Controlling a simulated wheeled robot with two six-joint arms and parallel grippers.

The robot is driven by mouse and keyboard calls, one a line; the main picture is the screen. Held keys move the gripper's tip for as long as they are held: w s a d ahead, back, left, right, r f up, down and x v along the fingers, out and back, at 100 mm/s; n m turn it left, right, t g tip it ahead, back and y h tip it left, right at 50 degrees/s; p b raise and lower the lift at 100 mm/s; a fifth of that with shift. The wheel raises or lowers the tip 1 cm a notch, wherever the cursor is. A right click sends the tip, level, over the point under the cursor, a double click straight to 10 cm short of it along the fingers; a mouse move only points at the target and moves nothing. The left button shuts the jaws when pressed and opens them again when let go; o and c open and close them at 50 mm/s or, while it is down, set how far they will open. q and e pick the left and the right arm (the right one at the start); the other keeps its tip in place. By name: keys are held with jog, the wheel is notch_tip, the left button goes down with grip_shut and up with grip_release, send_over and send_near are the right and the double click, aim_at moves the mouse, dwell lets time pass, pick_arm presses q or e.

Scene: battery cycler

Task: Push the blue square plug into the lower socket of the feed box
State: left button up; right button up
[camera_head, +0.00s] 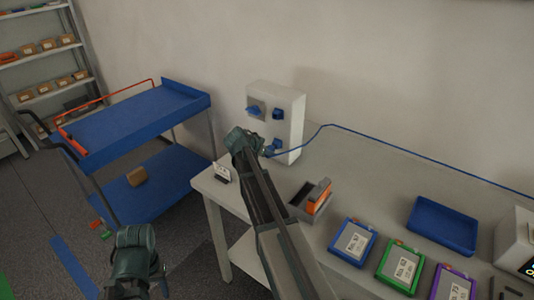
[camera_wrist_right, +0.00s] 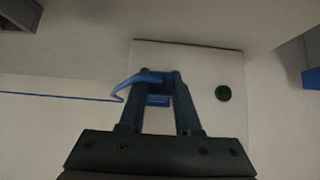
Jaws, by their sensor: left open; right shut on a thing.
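In the right wrist view the plug (camera_wrist_right: 156,88) sits between the fingers, in front of the feed box (camera_wrist_right: 200,62). The lower socket is hidden behind plug and fingers, so I cannot tell how deep the plug sits. My left gripper (camera_head: 140,284) is open and empty, low at the left.
The table (camera_head: 235,198) carries a small white card holder (camera_head: 222,173), a grey-and-orange device (camera_head: 314,198), several labelled cases and a blue tray (camera_head: 442,224). A blue cart (camera_head: 135,120) stands left.

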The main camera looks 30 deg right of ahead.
jog(key=shift+w+d, duration=0.2)
jog(key=shift+d, duration=0.3)
dwell(0.3)
jog(key=o, duration=1.1)
jog(key=shift+c, duration=0.2)
jog(key=p+v, duration=0.9)
jog(key=v, duration=0.5)
jog(key=shift+f, duration=0.15)
